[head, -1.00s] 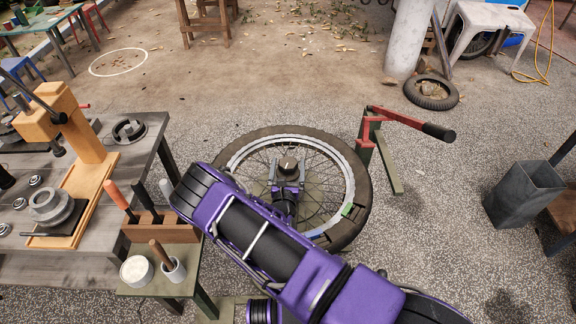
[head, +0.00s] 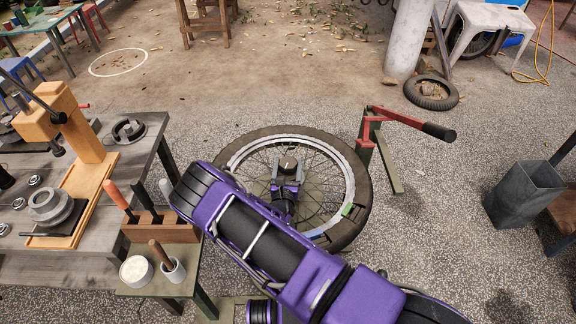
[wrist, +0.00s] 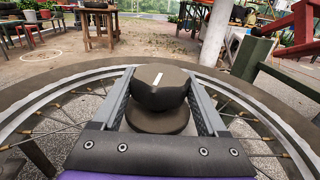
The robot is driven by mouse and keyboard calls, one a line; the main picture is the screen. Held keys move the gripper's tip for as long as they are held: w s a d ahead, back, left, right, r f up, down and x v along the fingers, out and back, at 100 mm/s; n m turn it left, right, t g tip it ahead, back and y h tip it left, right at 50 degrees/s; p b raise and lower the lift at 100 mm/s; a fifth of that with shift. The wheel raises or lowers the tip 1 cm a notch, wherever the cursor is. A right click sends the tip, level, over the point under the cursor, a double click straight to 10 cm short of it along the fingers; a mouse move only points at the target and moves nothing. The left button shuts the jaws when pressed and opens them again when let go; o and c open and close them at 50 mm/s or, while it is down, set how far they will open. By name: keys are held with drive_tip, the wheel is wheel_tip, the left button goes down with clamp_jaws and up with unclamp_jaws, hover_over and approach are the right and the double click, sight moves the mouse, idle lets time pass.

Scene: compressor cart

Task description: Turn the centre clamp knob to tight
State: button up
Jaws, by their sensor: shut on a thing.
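The centre clamp knob (head: 288,164) is a dark, round-edged knob at the hub of a spoked wheel (head: 361,188) lying flat. In the wrist view the knob (wrist: 160,86) fills the middle, above a round dark base (wrist: 158,121). A short white mark on its top points away and slightly right. My gripper (head: 288,168) reaches in from the near side and is shut on the knob, one grey finger on each side. The wrist view shows my gripper (wrist: 160,95) around it. No tight or loose label is readable.
A red crank arm with a black handle (head: 438,131) stands right of the wheel. A tool stand (head: 160,232) with handled tools and a workbench (head: 90,265) are at left. A grey bin (head: 522,194) is at right. The floor beyond the wheel is mostly clear.

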drive_tip(key=shift+f+h, duration=0.1)
drive_tip(key=shift+h, duration=0.2)
drive_tip(key=m+h+b, duration=0.1)
drive_tip(key=m+g+h+b, duration=0.1)
drive_tip(key=h+b, duration=0.1)
drive_tip(key=m+h+b, duration=0.2)
drive_tip(key=shift+a+f+g, duration=0.1)
drive_tip(key=shift+f+g, duration=0.2)
drive_tip(key=shift+g, duration=0.1)
drive_tip(key=m+g+h+b, duration=0.3)
drive_tip(key=h+b, duration=0.1)
drive_tip(key=h, duration=0.1)
drive_tip(key=shift+m, duration=0.3)
drive_tip(key=m+g+h, duration=0.1)
drive_tip(key=m+g+h+b, duration=0.1)
drive_tip(key=g, duration=0.1)
drive_tip(key=m+g+h, duration=0.1)
drive_tip(key=shift+r+m+g, duration=0.25)
drive_tip(key=shift+m+g, duration=0.05)
drive_tip(key=shift+g, duration=0.1)
drive_tip(key=shift+s+d+m+g+h, duration=0.1)
drive_tip(key=shift+m+g+h, duration=0.35)
drive_tip(key=shift+m+g, duration=0.5)
drive_tip(key=shift+d+m+g+h, duration=0.1)
drive_tip(key=shift+m+g+h, duration=0.4)
drive_tip(key=shift+g, duration=0.75)
drive_tip(key=shift+r+m+g, duration=0.1)
drive_tip(key=shift+m+g, duration=0.95)
drive_tip(key=shift+g, duration=0.55)
drive_tip(key=o, duration=1.3)
